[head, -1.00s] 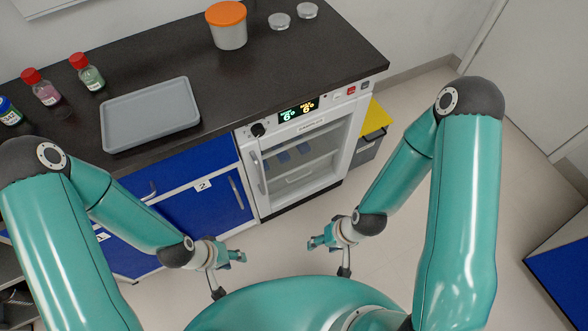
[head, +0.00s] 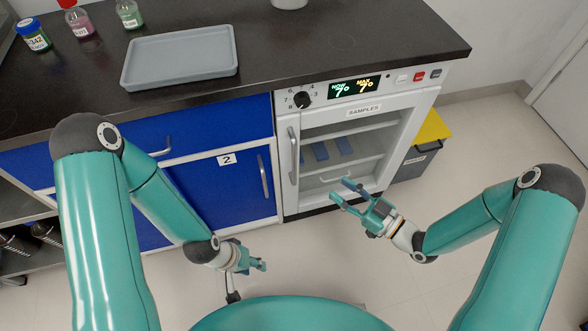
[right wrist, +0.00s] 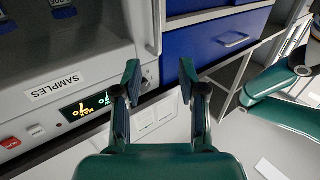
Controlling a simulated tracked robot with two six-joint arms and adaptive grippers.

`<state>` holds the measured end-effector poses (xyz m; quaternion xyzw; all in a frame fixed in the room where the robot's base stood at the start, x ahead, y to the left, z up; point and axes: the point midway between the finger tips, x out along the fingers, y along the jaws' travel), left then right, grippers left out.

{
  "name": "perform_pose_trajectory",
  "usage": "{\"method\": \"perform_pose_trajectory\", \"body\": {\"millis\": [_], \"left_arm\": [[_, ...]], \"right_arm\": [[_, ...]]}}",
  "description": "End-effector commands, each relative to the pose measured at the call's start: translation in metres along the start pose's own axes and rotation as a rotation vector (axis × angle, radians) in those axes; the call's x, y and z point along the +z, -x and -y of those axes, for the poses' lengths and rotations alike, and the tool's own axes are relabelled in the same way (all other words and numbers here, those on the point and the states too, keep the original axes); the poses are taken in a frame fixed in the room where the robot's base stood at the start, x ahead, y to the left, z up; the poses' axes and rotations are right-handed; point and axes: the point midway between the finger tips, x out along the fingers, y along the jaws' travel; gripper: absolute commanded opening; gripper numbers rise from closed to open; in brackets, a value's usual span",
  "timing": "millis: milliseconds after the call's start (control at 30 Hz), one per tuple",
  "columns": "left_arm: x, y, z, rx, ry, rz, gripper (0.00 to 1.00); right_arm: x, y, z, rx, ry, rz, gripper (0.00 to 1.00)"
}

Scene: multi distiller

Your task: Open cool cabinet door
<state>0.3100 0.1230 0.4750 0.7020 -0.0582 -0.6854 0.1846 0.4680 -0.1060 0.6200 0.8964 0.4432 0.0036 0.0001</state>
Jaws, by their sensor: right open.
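The cool cabinet (head: 358,113) is white, labelled SAMPLES, with a glass door (head: 345,150) that looks closed. Its upright metal handle (head: 293,155) is on the door's left side in the head view. My right gripper (head: 341,191) is open and empty, in front of the cabinet's lower part and to the right of the handle, apart from it. In the right wrist view the cabinet appears upside down at the left, and my open fingers (right wrist: 160,82) have nothing between them. My left gripper (head: 257,266) hangs low in front of the blue cupboard; its fingers are too small to judge.
A blue cupboard (head: 215,190) with a handle adjoins the cabinet's left side. A grey bin with a yellow lid (head: 433,127) stands to its right. The dark worktop above carries a grey tray (head: 180,56) and several bottles. The floor in front is clear.

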Motion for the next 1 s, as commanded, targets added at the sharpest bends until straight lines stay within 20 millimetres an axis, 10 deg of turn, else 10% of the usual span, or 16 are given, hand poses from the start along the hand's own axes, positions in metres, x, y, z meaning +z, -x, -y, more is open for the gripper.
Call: {"method": "perform_pose_trajectory", "body": {"millis": [267, 1000], "left_arm": [[-0.001, -0.005, 0.002, 0.0, 0.0, -0.001, 0.4], [0.0, -0.005, 0.002, 0.0, 0.0, -0.001, 0.4]], "right_arm": [[0.009, -0.01, -0.003, 0.012, -0.005, 0.005, 0.41], [0.011, -0.149, -0.005, 0.013, -0.005, 0.006, 0.41]]}}
